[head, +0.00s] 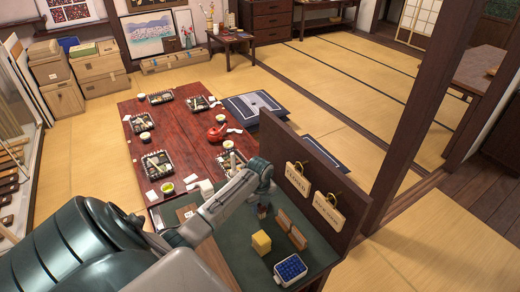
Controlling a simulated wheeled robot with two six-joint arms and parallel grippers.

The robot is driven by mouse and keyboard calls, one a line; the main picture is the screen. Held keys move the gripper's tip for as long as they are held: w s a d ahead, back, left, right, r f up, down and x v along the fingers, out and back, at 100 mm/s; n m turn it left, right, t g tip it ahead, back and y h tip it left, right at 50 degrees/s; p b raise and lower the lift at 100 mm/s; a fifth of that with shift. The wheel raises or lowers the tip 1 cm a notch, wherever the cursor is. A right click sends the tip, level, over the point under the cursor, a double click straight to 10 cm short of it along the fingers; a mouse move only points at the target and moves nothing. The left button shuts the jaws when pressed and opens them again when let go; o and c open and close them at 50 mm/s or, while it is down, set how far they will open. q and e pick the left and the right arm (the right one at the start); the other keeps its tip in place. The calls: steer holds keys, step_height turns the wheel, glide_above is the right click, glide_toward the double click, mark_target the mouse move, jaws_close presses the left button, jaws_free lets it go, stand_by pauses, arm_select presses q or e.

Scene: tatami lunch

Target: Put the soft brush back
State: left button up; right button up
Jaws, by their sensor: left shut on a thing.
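My left arm reaches across the green work surface (228,238), and my left gripper (263,202) points down over it, in front of the dark wooden panel. The gripper is shut on a small brownish thing (262,213), which looks like the soft brush; it is small and partly hidden by the fingers. I cannot tell whether it touches the surface. My right gripper is not in view.
Close by are a yellow block (261,242), two brown blocks (283,221) (298,238) and a blue container (290,268). Behind is a red-brown table (187,125) with trays, cups and a red teapot (217,133).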

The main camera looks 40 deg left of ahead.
arm_select(q)
steer(key=shift+f, duration=0.1)
steer(key=o, duration=0.9)
steer(key=shift+o, duration=0.2)
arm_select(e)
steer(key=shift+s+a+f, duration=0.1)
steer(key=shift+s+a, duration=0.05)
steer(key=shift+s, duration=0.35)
arm_select(q)
steer(key=shift+r, duration=0.4)
step_height(320, 180, up, 10)
steer(key=b, duration=0.3)
steer(key=shift+r, duration=0.75)
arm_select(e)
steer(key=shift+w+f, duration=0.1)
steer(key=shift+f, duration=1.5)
